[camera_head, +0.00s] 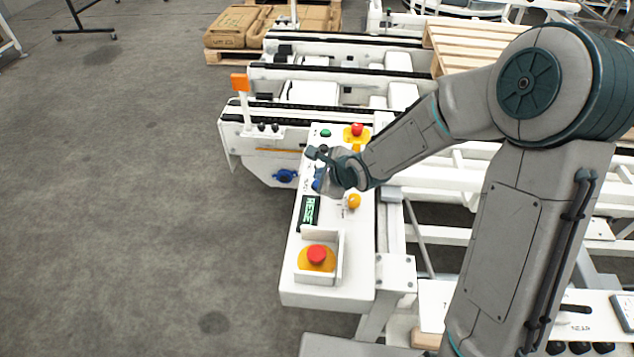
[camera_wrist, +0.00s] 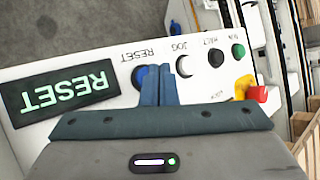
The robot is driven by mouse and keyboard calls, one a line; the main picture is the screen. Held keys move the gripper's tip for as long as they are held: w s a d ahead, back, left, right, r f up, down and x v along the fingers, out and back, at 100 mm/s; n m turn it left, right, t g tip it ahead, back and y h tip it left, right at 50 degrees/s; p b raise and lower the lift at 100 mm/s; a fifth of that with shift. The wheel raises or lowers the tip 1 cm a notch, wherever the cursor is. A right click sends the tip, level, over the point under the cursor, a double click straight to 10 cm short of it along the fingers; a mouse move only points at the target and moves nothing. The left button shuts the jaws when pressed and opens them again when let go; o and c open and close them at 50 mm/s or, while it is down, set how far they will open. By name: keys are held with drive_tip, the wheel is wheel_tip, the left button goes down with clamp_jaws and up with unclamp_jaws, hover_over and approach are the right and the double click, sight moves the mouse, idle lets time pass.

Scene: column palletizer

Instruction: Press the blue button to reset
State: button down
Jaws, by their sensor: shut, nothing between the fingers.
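The blue button (camera_wrist: 138,78) sits on the white control panel (camera_wrist: 105,122) under a RESET label in the wrist view. Its right side is partly hidden by my fingers. In the head view it is a small blue spot (camera_head: 316,185) beside my gripper. My gripper (camera_wrist: 158,68) is shut and empty, its two teal fingers together over the panel, just right of the blue button in the wrist view. I cannot tell whether the fingertips touch the button or panel.
A yellow button (camera_head: 354,201) and another red stop button (camera_head: 317,254) are nearer. White conveyors (camera_head: 345,92) stand behind; floor at left is clear.

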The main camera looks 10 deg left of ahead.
drive_tip(key=shift+f, duration=0.1)
drive_tip(key=shift+f, duration=0.35)
drive_tip(key=shift+f+b, duration=0.35)
drive_tip(key=shift+f, duration=0.1)
idle(0.8)
drive_tip(key=shift+r, duration=0.1)
drive_tip(key=shift+r+p, duration=0.8)
drive_tip(key=shift+p, duration=0.15)
wheel_tip(320, 180, up, 5)
drive_tip(key=p, duration=0.5)
